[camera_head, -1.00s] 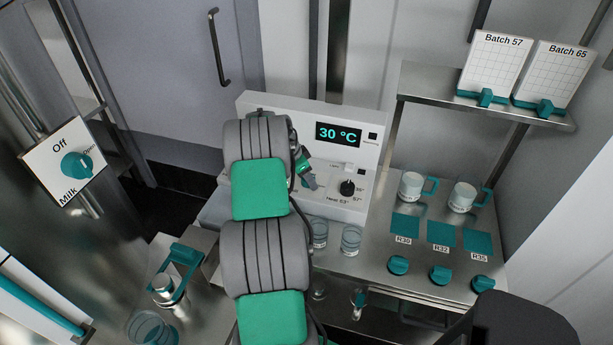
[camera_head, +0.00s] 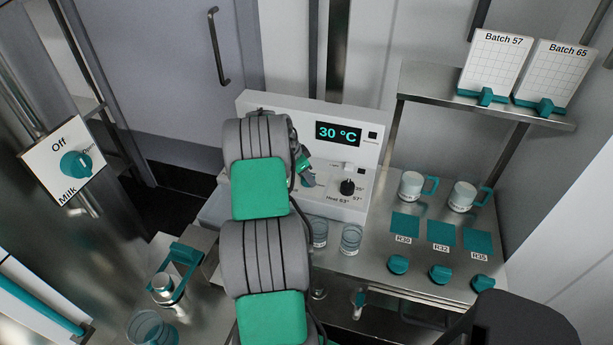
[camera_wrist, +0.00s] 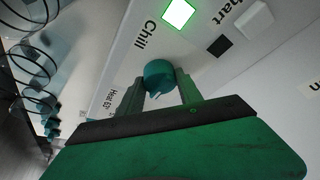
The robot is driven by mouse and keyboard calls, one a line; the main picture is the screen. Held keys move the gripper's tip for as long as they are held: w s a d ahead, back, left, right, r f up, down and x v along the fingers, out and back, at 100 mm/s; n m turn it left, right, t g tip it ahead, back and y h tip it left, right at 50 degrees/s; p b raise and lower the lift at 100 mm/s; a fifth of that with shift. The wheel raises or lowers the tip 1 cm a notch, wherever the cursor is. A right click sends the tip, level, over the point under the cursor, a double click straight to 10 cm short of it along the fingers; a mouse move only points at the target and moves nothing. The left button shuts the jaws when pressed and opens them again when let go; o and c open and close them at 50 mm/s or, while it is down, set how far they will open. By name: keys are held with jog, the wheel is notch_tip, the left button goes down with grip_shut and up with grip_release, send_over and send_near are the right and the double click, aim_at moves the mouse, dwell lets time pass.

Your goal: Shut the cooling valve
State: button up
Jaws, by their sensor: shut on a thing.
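A teal round knob (camera_wrist: 159,76) sits on the white control panel below the printed word "Chill" in the wrist view. My gripper (camera_wrist: 160,92) is shut on this knob, one finger on each side. A square light (camera_wrist: 179,13) by the label glows green-white. In the head view my arm hides most of the panel's left part; only part of my gripper (camera_head: 306,172) shows against the white panel (camera_head: 372,112), and the knob cannot be made out there.
The panel display (camera_head: 338,134) reads 30 °C, with a black heat knob (camera_head: 347,187) below it. Glass jars (camera_head: 351,238) stand in front. White mugs (camera_head: 412,186) and teal knobs (camera_head: 398,265) are on the right counter. A milk valve plate (camera_head: 62,160) is at left.

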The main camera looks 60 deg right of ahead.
jog(key=n+b, duration=0.1)
jog(key=n+t+b, duration=0.1)
jog(key=shift+s+f+n, duration=0.1)
jog(key=shift+f+n, duration=0.1)
jog(key=shift+n, duration=0.1)
jog(key=n+t+b, duration=0.1)
jog(key=n, duration=0.1)
jog(key=n+t+b, duration=0.1)
jog(key=n+b, duration=0.1)
jog(key=n, duration=0.1)
jog(key=shift+s+h, duration=0.2)
jog(key=shift+h, duration=0.2)
jog(key=n+t+b, duration=0.1)
jog(key=n, duration=0.2)
jog(key=n+t+b, duration=0.1)
jog(key=n, duration=0.1)
jog(key=shift+s+r+n+y, duration=0.1)
jog(key=shift+r+n+y, duration=0.05)
jog(key=shift+n+y, duration=0.2)
jog(key=n+t+y+b, duration=0.1)
jog(key=n, duration=0.3)
jog(key=shift+n, duration=0.35)
jog(key=o, duration=1.4)
jog(key=shift+c, duration=0.2)
